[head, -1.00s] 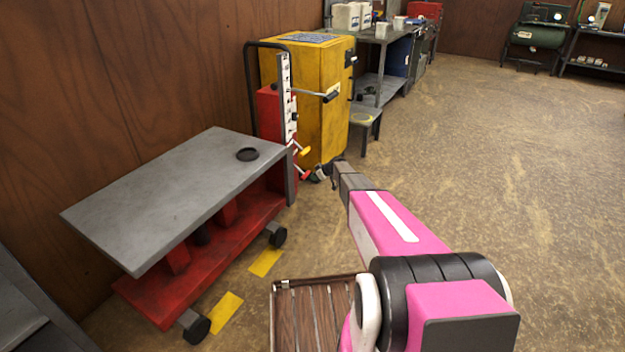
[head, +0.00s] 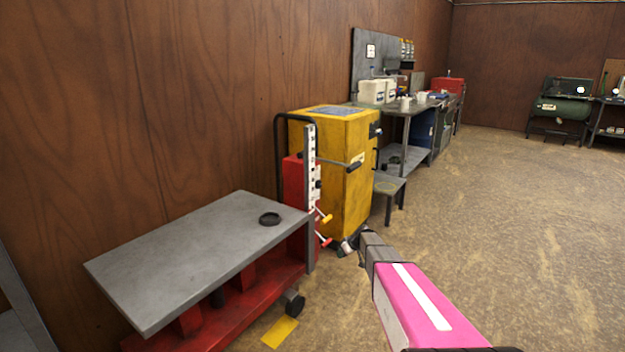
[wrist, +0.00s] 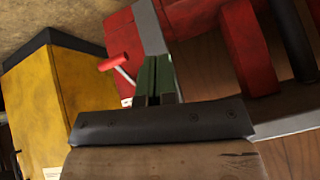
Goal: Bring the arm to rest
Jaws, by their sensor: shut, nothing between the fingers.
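My arm, with its pink link, reaches forward from the bottom of the head view. My gripper (head: 350,245) is at its far end, small in the picture, just right of the lift table's near right corner post. In the wrist view its dark green fingers (wrist: 157,78) are together with nothing between them. The lift table (head: 190,262) has a grey top and a red base. A red T-handle (wrist: 114,62) shows just left of the fingers in the wrist view; I cannot tell its distance from them.
A black round dish (head: 270,219) lies on the table top. A workbench (head: 415,107) runs along the wall. The floor (head: 520,230) to the right is clear.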

